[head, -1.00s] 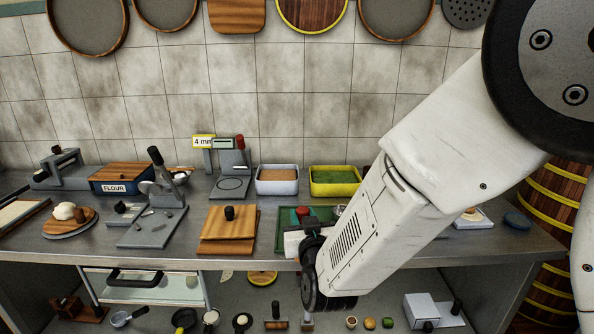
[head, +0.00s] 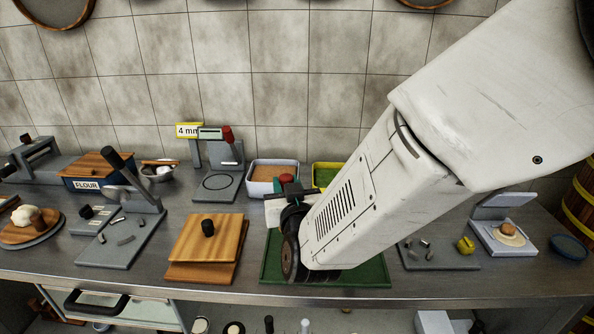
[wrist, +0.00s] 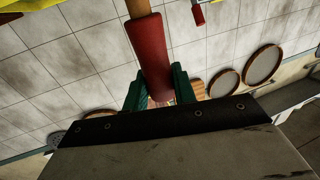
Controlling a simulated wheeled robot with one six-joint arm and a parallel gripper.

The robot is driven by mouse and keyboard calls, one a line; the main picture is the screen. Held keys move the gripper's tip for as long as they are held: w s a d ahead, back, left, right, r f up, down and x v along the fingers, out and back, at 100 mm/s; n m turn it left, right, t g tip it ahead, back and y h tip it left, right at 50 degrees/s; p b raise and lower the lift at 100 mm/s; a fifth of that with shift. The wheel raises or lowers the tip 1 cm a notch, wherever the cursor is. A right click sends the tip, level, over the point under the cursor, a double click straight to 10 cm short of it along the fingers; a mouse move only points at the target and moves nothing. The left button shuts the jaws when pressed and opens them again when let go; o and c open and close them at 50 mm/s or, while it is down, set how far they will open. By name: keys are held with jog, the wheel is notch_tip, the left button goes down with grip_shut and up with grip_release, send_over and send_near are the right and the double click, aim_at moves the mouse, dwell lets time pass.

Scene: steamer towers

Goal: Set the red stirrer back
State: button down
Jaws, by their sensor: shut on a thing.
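The red stirrer, with a thick red grip (wrist: 150,55) and a wooden shaft, is held in my gripper (wrist: 157,90). The green fingers are shut on the red part from both sides. In the head view, the red end (head: 286,179) shows just above my gripper (head: 290,191), which is in front of the two bins at the back of the counter. My arm hides much of the area around it. The wooden shaft runs out of the top of the wrist view, so its far end is hidden.
A white bin (head: 250,187) with brown filling and a yellow bin (head: 316,184) with green filling stand behind my gripper. A green tray (head: 365,275) lies under my arm. Wooden boards (head: 187,272) lie to the left. A press with a red knob (head: 227,134) stands at the back left.

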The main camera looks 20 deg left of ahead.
jog(key=shift+w, duration=0.35)
jog(key=shift+s+d, duration=0.1)
jog(key=shift+f, duration=3.5)
jog(key=c, duration=1.1)
grip_release()
jog(key=shift+o, duration=0.2)
jog(key=v, duration=0.8)
